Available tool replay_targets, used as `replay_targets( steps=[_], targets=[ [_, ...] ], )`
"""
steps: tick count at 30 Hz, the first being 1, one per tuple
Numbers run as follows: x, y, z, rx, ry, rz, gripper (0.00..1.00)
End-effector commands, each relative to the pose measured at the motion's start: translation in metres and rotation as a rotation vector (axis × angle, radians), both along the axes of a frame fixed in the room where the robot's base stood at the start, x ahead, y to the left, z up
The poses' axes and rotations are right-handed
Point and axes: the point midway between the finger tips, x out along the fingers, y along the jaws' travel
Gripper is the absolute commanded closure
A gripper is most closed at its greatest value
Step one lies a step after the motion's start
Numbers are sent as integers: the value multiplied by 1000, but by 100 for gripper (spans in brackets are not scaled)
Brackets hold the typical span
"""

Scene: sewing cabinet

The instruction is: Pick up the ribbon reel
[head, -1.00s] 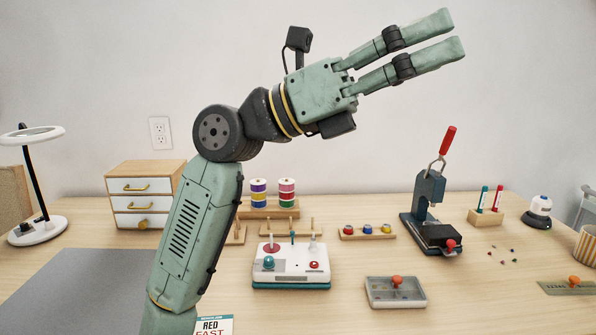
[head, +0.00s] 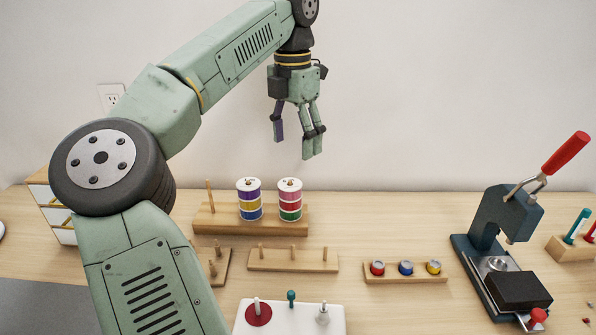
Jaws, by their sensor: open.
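Ribbon reels stand upright in two stacks on a wooden peg stand (head: 220,222) at the back of the table. The left stack (head: 249,201) shows purple, yellow and blue bands between white flanges. The right stack (head: 290,201) shows pink, red and green bands. I cannot tell which single reel the task means. My gripper (head: 296,146) points down with its fingers apart and empty. It is in the air above the stacks in the picture, touching nothing.
A bare peg (head: 209,197) rises at the stand's left. In front are a low pegged rack (head: 292,264), a rack of small coloured pieces (head: 405,271) and a white device (head: 290,325). A dark press with a red handle (head: 565,152) stands at the right.

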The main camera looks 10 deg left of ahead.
Motion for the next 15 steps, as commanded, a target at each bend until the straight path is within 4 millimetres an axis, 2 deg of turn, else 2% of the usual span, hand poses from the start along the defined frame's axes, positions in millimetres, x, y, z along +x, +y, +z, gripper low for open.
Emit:
replay_targets(
  steps=[3,12,15],
  targets=[
    [-2,6,-7,16,10,12,32],
    [-2,6,-50,14,10,9,32],
    [-2,6,-56,14,10,10,32]
  ],
)
